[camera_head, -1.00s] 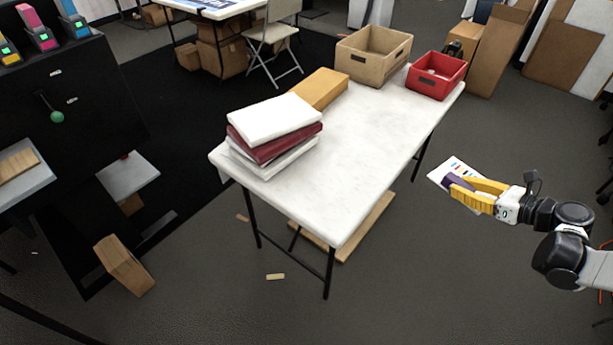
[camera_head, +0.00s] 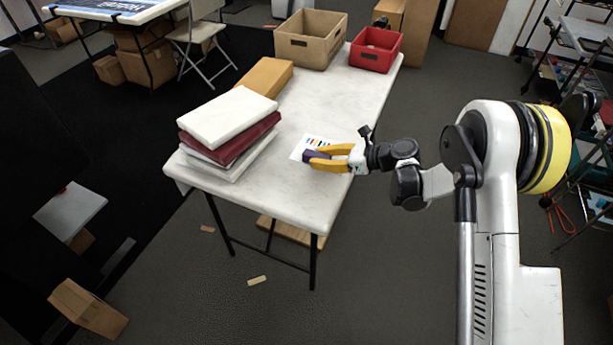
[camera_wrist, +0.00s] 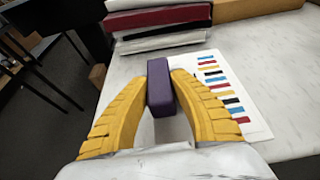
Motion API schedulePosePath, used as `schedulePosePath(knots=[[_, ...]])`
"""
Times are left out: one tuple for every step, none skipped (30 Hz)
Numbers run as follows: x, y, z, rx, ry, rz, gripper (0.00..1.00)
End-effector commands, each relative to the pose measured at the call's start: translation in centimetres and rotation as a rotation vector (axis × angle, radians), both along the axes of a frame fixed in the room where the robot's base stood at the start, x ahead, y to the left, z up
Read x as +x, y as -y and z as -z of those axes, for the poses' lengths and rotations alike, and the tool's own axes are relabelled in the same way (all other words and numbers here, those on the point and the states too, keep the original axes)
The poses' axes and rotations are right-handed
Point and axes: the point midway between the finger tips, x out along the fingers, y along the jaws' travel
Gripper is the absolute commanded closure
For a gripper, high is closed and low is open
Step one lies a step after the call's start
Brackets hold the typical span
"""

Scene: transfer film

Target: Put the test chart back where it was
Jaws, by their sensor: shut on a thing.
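The test chart (camera_head: 304,147) is a white card with rows of coloured bars and a purple block (camera_head: 314,155) on it like a grip. My gripper (camera_head: 318,155) has yellow fingers and is shut on the purple block. It holds the chart over the white table (camera_head: 352,88), right of the stacked binders. In the wrist view the purple block (camera_wrist: 160,90) sits between the fingers and the chart (camera_wrist: 222,88) extends to the right, partly hidden by the right finger. I cannot tell whether the chart touches the tabletop.
A stack of white and dark red binders (camera_head: 230,118) lies at the table's left. Behind it are a yellow-brown box (camera_head: 265,76), a tan crate (camera_head: 308,40) and a red bin (camera_head: 375,50). The tabletop between the chart and the bins is clear.

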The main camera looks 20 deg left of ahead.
Motion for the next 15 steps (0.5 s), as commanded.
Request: schedulePosePath(knots=[[-0.5,-1.0,1.0,0.0,0.0,-0.003,1.0],[-0.6,-1.5,1.2,0.0,0.0,-0.002,1.0],[-0.8,-1.9,1.5,0.0,0.001,-0.001,1.0],[-0.9,-2.2,1.7,0.0,0.001,-0.001,1.0],[-1.0,-2.5,1.8,0.0,0.001,-0.001,1.0],[-1.1,-2.7,1.9,0.001,0.001,-0.001,1.0],[-1.1,-2.9,1.9,0.001,0.0,0.0,1.0],[-1.2,-2.9,2.0,0.001,0.0,0.0,1.0],[-1.2,-3.0,2.3,0.001,0.0,0.001,1.0],[-1.2,-2.9,2.6,0.001,0.0,0.001,1.0],[-1.2,-2.9,3.0,0.001,0.0,0.001,1.0],[-1.2,-2.9,3.6,0.0,0.0,0.001,1.0],[-1.2,-2.9,4.2,0.0,0.0,0.001,1.0],[-1.2,-2.9,4.7,0.001,0.0,0.001,1.0],[-1.2,-2.9,5.4,0.0,0.0,0.001,1.0]])
